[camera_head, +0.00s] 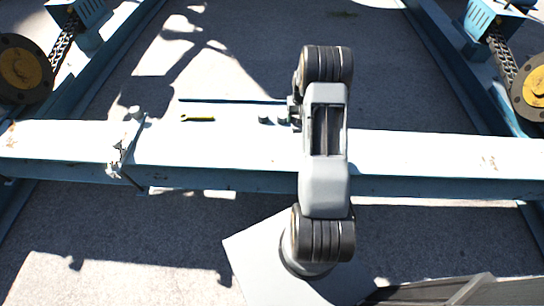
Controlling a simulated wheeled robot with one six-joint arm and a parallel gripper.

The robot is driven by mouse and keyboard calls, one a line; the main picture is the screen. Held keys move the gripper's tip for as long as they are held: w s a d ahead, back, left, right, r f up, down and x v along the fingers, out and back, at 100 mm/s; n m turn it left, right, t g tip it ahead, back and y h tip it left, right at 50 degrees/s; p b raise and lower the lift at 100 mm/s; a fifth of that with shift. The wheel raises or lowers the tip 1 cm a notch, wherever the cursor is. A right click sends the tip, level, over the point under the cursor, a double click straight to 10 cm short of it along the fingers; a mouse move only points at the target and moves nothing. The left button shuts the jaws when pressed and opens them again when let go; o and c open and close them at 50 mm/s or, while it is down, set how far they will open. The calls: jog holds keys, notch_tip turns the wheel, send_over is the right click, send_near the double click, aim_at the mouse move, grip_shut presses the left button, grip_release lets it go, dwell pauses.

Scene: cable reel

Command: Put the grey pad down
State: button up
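The white-topped blue beam (220,148) runs across the view. Two small grey pieces lie on it left of my arm: one grey piece (263,119) stands clear, and another grey piece (282,119) is close beside my gripper (294,112). I cannot tell which of them, if either, is the grey pad. My gripper is low over the beam's far part, mostly hidden by my own wrist and forearm. Its fingertips do not show clearly, so I cannot see whether it is open or holds anything.
A yellow wrench (197,118), a light cap (135,112) and a dark thin rod (225,100) are at the beam's far side. A bracket with a lever (117,168) stands at its near left edge. Chains and yellow-hubbed wheels (22,68) flank the frame.

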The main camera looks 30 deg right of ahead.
jog(key=s+d+r+m+b, duration=0.1)
jog(key=s+d+r+b, duration=0.15)
jog(key=d, duration=0.55)
jog(key=b, duration=0.3)
send_near(292, 147)
jog(key=d, duration=0.1)
jog(key=d+r, duration=0.1)
jog(key=d, duration=0.1)
jog(key=d+r, duration=0.1)
jog(key=shift+w+d, duration=0.25)
jog(key=shift+w, duration=0.05)
jog(key=a+f, duration=0.1)
jog(key=f, duration=0.1)
jog(key=a+f+b, duration=0.1)
jog(key=shift+s+a+f, duration=0.15)
jog(key=shift+a+f, duration=0.2)
jog(key=shift+a, duration=0.05)
jog(key=shift+a+f+m, duration=0.3)
jog(key=shift+a+f, duration=0.05)
jog(key=shift+f, duration=0.05)
jog(key=shift+s+a+f+b, duration=0.1)
jog(key=shift+a+f+b, duration=0.15)
jog(key=shift+f, duration=0.5)
jog(key=shift+a+f+b, duration=0.15)
jog(key=shift+f+b, duration=0.15)
jog(key=shift+f, duration=0.4)
jog(key=shift+s+a+f+b, duration=0.1)
jog(key=shift+a+f+b, duration=0.15)
jog(key=shift+f, duration=0.5)
